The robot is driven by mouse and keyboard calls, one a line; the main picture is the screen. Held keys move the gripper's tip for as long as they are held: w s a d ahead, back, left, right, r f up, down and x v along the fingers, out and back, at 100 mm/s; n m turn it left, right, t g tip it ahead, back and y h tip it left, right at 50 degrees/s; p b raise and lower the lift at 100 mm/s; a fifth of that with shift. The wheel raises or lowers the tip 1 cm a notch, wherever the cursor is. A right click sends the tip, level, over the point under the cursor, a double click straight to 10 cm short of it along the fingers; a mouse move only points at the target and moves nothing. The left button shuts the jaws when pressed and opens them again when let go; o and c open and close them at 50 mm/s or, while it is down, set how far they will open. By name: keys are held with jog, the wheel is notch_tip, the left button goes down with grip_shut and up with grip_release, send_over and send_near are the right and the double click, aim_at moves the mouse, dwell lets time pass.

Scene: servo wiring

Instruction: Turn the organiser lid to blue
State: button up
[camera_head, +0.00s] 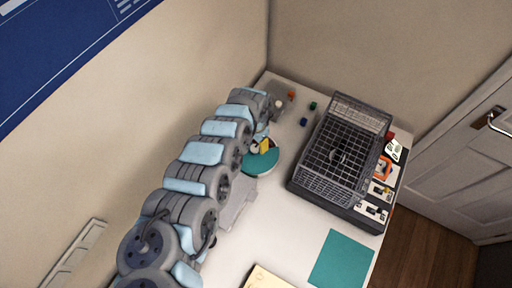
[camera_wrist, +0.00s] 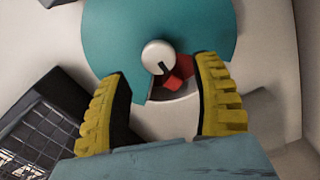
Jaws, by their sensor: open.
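The organiser lid (camera_wrist: 115,45) is a round teal disc with a white knob (camera_wrist: 158,56) at its centre; the knob has a dark mark. A cut-out in the lid shows a red piece (camera_wrist: 176,81) in the compartment beneath. The lid also shows in the head view (camera_head: 262,164), partly hidden by my arm. My gripper (camera_wrist: 162,68) is open, its yellow-padded fingers spread on either side of the knob and apart from it in the picture. A yellow finger shows over the lid in the head view (camera_head: 264,145). Its height above the lid is hard to judge.
A dark mesh-covered case (camera_head: 340,155) stands right of the organiser. Small blue (camera_head: 303,121), green (camera_head: 313,105) and orange (camera_head: 291,93) blocks lie at the back. Small parts on panels line the case's right side. A teal mat (camera_head: 342,258) lies at the front right.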

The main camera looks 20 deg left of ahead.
aim_at(256, 147)
jog(key=shift+f+b, duration=0.3)
jog(key=shift+f, duration=1.85)
grip_shut()
